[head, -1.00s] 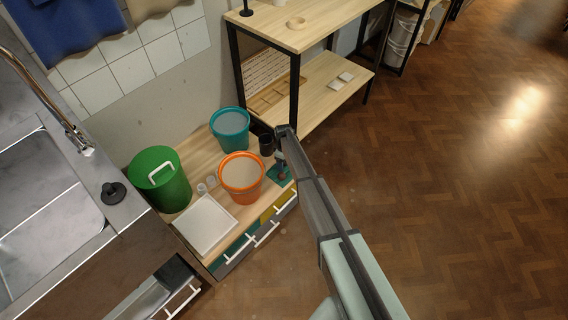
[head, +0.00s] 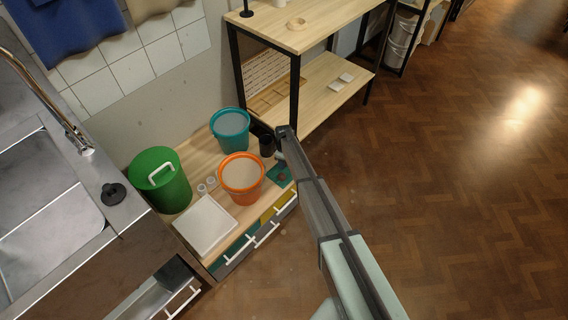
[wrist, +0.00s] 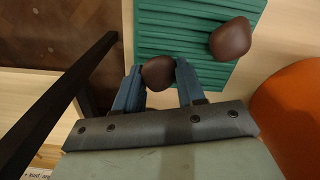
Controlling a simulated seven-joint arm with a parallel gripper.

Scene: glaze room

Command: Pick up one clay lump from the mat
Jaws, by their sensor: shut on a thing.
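My gripper (wrist: 158,80) is shut on a brown clay lump (wrist: 158,71), which sits between its two blue fingertips in the wrist view. A second brown clay lump (wrist: 231,38) lies on the ribbed green mat (wrist: 185,30), to the right of and apart from the gripper. In the head view the mat (head: 272,182) lies at the right end of the wooden cabinet top. My gripper (head: 280,156) is by the mat's far side there, and the held lump cannot be made out. One lump (head: 283,177) shows on the mat.
An orange bucket (head: 241,180) stands close left of the mat; it also shows in the wrist view (wrist: 291,115). A dark cup (head: 266,146) and a teal bucket (head: 230,130) stand behind. A black shelf post (wrist: 62,100) is near my gripper. Open floor lies to the right.

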